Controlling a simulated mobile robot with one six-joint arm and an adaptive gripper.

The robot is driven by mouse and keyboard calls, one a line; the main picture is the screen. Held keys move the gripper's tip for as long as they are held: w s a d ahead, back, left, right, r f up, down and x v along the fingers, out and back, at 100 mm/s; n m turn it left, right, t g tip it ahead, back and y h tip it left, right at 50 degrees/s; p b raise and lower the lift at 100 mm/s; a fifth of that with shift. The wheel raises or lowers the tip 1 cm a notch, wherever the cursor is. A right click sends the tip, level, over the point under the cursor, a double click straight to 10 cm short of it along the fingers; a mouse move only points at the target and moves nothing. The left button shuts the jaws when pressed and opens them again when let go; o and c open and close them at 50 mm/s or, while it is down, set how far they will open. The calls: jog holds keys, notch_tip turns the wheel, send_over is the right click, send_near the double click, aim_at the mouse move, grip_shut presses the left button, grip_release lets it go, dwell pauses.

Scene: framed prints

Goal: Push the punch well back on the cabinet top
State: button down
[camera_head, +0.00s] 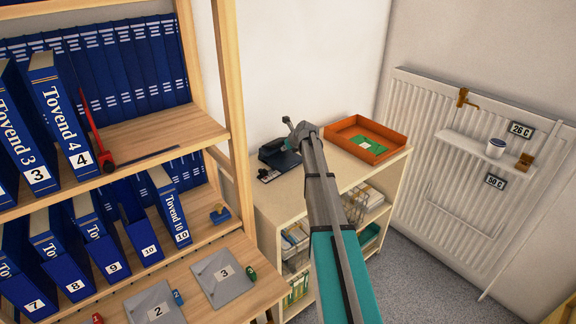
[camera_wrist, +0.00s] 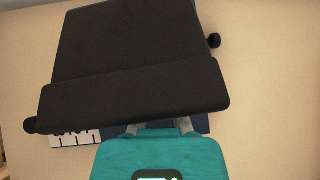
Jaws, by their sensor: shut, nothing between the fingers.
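The punch (camera_head: 272,155) is a dark black and blue thing on the cabinet top (camera_head: 279,192), left of the orange tray. My gripper (camera_head: 292,142) is at the end of my arm, at the right side of the punch in this view. It is shut with nothing between its fingers. In the wrist view, a large black block with a knob on each side covers the fingertips. I cannot tell for sure whether this block is part of the punch. Contact between gripper and punch is hidden.
An orange tray (camera_head: 383,129) with a green item stands right of my arm on the cabinet top. A small black-and-white label (camera_head: 267,175) is at the front left edge. A wooden shelf with blue binders (camera_head: 62,110) stands left. A white radiator (camera_head: 420,150) is at right.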

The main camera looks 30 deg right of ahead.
jog(key=s+d, duration=0.1)
jog(key=s, duration=0.5)
jog(key=s+d, duration=0.1)
jog(key=s, duration=0.5)
jog(key=s+d, duration=0.1)
jog(key=s, duration=0.6)
jog(key=shift+d+r, duration=0.2)
jog(key=shift+d, duration=0.2)
jog(key=p+v, duration=0.8)
jog(key=v, duration=0.2)
jog(key=s+a+n+g+y+p, duration=0.1)
jog(key=a+n+g, duration=0.3)
jog(key=a+n, duration=0.9)
jog(key=shift+s+a+f+p, duration=0.45)
jog(key=shift+s+a, duration=0.3)
jog(key=shift+a, duration=1.05)
jog(key=s+a+n+g+h, duration=0.1)
jog(key=s+a+n+g, duration=0.1)
jog(key=s+a+n, duration=0.4)
jog(key=s+a+f+n+g+h, duration=0.1)
jog(key=s+a+n+g, duration=0.1)
jog(key=s+a+n, duration=0.4)
jog(key=shift+a+n+g+h+p, duration=0.4)
jog(key=shift+a+n, duration=2.45)
jog(key=shift+n, duration=1.45)
